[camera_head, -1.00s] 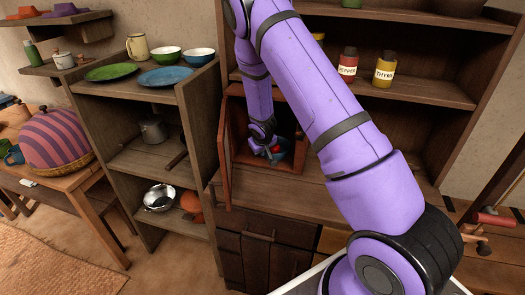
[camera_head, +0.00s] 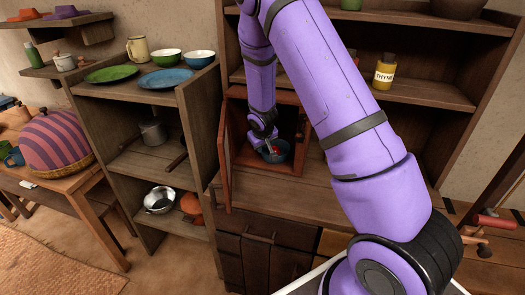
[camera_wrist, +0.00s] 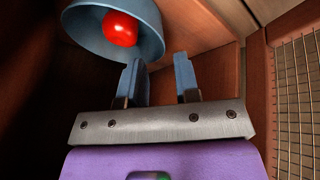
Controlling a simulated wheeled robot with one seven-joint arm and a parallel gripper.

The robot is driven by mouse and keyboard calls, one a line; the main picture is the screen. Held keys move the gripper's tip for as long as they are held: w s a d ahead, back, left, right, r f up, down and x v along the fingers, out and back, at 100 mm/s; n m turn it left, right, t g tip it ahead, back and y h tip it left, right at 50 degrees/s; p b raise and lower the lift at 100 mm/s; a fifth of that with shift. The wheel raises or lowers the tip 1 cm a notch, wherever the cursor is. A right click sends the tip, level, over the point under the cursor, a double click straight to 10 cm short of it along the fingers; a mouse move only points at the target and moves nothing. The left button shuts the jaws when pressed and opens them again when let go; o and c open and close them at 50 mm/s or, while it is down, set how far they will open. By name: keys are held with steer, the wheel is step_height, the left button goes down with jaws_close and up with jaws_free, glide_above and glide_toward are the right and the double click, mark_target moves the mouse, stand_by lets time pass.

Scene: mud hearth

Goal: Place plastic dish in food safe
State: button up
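The plastic dish, a blue-grey bowl (camera_head: 282,154), sits inside the food safe (camera_head: 291,98), a small reddish-wood cabinet with its door swung open at the left. A round red item (camera_wrist: 119,29) lies in the dish. The dish (camera_wrist: 90,42) also shows at the upper left of the wrist view. My gripper (camera_head: 265,146) is inside the safe at the dish's near-left side. In the wrist view my gripper (camera_wrist: 158,80) has its two fingers apart with nothing between them. The left finger overlaps the dish's edge; I cannot tell if they touch.
The mesh door panel (camera_wrist: 298,85) stands close on the right in the wrist view. A thyme jar (camera_head: 384,71) is on the shelf above right. Plates and bowls stand on the left shelf unit (camera_head: 190,92). The counter right of the safe is clear.

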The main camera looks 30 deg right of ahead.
steer(key=v, duration=0.6)
steer(key=shift+r, duration=0.1)
